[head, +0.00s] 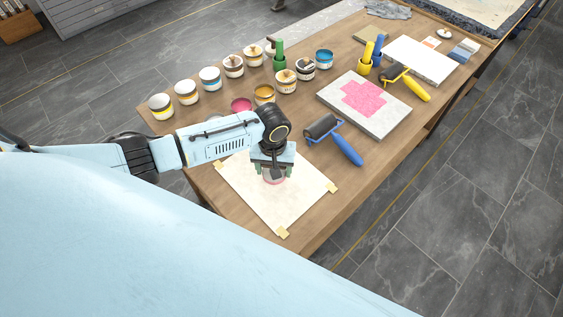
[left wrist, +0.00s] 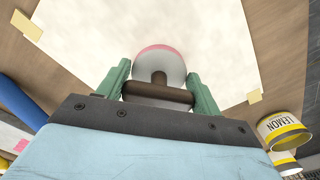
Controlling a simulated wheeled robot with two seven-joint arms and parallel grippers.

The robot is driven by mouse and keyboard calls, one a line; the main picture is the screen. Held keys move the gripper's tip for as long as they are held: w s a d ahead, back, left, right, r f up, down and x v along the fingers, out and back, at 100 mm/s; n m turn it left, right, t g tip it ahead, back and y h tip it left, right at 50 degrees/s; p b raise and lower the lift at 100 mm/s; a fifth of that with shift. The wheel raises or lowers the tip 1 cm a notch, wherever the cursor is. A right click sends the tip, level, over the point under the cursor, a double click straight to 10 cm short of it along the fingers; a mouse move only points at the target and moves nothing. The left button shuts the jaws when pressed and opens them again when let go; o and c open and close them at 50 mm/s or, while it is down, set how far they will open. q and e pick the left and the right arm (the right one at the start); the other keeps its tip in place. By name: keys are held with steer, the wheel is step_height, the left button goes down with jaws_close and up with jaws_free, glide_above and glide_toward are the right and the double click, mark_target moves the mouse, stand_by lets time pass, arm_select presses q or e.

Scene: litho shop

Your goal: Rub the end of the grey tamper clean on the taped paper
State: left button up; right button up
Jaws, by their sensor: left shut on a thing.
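My left gripper (head: 272,170) is shut on the tamper's dark brown handle (left wrist: 158,94), between its two green fingers. The tamper's round grey head (left wrist: 160,63) points away from the gripper and has a pink band along its far rim. In the head view the tamper (head: 274,180) shows below the gripper, partly hidden by it, over the upper middle of the paper. The white paper (head: 290,206) lies flat on the table with yellow tape on its visible corners. I see no clear pink mark on it. I cannot tell whether the tamper touches the paper. My right gripper is not in view.
A blue-handled roller (head: 346,149) lies right of the paper. A grey slab with a pink shape (head: 390,114) is behind it. Several ink tins, including a yellow one (head: 160,103), line the wooden table's (head: 335,206) far left side. A yellow-handled roller (head: 416,88) lies farther back.

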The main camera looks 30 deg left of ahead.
arm_select(q)
steer(key=shift+s+d+b, duration=0.25)
steer(key=shift+d+b, duration=0.05)
steer(key=shift+d, duration=0.45)
steer(key=shift+s+d+b, duration=0.25)
steer(key=shift+d+b, duration=0.05)
steer(key=shift+d, duration=0.45)
steer(key=a, duration=0.1)
steer(key=w+a+p, duration=0.1)
steer(key=a, duration=0.1)
steer(key=shift+w+a+p, duration=0.3)
steer(key=shift+a+p, duration=0.1)
steer(key=shift+a, duration=0.5)
steer(key=shift+w+a+p, duration=0.3)
steer(key=shift+a+p, duration=0.1)
steer(key=shift+a, duration=0.45)
step_height(320, 180, up, 2)
steer(key=shift+r+p, duration=0.15)
steer(key=shift+p, duration=0.85)
step_height(320, 180, up, 6)
steer(key=p, duration=0.7)
steer(key=shift+d, duration=0.1)
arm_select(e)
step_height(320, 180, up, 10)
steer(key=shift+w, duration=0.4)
